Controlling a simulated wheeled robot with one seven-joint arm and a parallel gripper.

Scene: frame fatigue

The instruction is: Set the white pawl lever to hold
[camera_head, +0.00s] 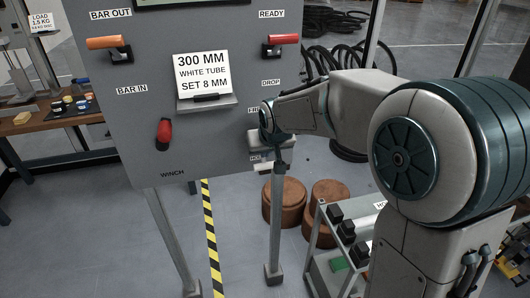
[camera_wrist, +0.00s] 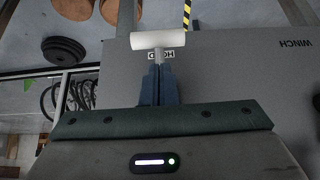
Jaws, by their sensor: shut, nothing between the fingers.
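The white pawl lever (camera_wrist: 165,41) shows in the wrist view as a white crossbar on a short grey stem. Its stem lies across the HOLD label (camera_wrist: 153,55) and covers its middle letters. In the head view the white lever (camera_head: 262,167) is at the lower right of the grey panel, by the partly hidden lower label. My gripper (camera_wrist: 158,70) is shut and empty, its fingertips close to the stem on the side away from the crossbar; I cannot tell whether they touch. In the head view my gripper (camera_head: 275,158) hides part of the lever's mount.
The grey winch panel (camera_head: 135,75) carries an orange handle (camera_head: 104,42), a red handle (camera_head: 284,39), a red knob (camera_head: 164,131) and a note card (camera_head: 203,73). Brown round stools (camera_head: 285,201) and a cart (camera_head: 345,236) stand below. A workbench (camera_head: 50,115) is at left.

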